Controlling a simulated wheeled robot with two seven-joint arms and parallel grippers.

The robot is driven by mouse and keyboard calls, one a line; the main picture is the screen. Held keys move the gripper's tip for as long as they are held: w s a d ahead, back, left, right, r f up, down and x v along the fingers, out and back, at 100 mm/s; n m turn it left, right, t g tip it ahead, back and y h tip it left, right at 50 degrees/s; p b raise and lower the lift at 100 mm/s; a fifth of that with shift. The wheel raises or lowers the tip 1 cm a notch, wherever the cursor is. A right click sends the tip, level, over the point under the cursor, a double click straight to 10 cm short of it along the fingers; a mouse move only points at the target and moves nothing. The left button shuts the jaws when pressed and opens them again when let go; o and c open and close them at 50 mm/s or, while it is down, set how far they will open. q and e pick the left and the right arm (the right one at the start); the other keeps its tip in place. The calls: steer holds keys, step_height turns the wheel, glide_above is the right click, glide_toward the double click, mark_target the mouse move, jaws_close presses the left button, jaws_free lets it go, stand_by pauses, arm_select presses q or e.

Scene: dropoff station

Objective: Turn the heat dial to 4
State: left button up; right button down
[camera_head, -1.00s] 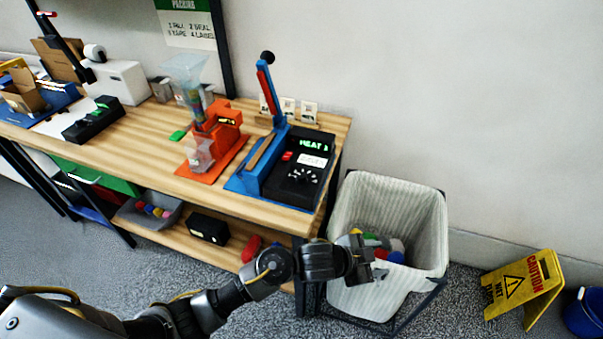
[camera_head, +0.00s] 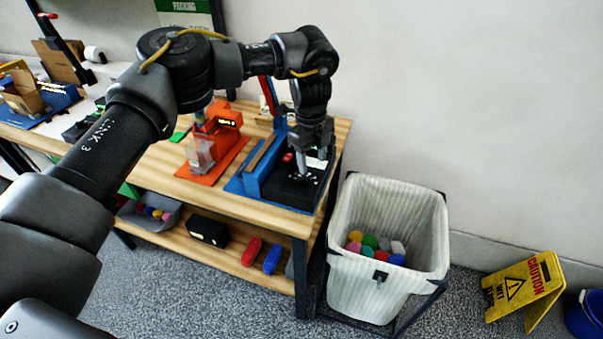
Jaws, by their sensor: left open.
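The heat sealer (camera_head: 250,177) has a blue base, a lever arm and a black control box (camera_head: 292,194) at the right end of the table. The heat dial is on top of this box, mostly hidden beneath my left gripper, so its setting cannot be read. My left gripper (camera_head: 312,168) points down over the dial area with its fingers open. Whether the fingers touch the dial is not clear. The green heat display is hidden behind the gripper. A small red button (camera_head: 288,157) shows beside the fingers. My right gripper is not in view.
An orange machine (camera_head: 215,145) stands left of the sealer on the wooden table (camera_head: 165,160). A white bin (camera_head: 375,290) with several coloured items is right of the table. A yellow wet-floor sign (camera_head: 522,285) and a blue bucket (camera_head: 583,315) are at the far right.

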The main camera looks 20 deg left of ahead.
mark_target(302, 177)
arm_select(q)
steer(key=a+r+n, duration=0.1)
steer(key=a+r, duration=0.2)
steer(key=r, duration=0.1)
steer(key=shift+y, duration=0.3)
steer(key=f, duration=0.3)
steer(key=f+p, duration=0.1)
steer(key=f, duration=0.3)
steer(key=w+f+p, duration=0.1)
steer(key=f, duration=0.3)
steer(key=c, duration=1)
steer(key=shift+o, duration=0.2)
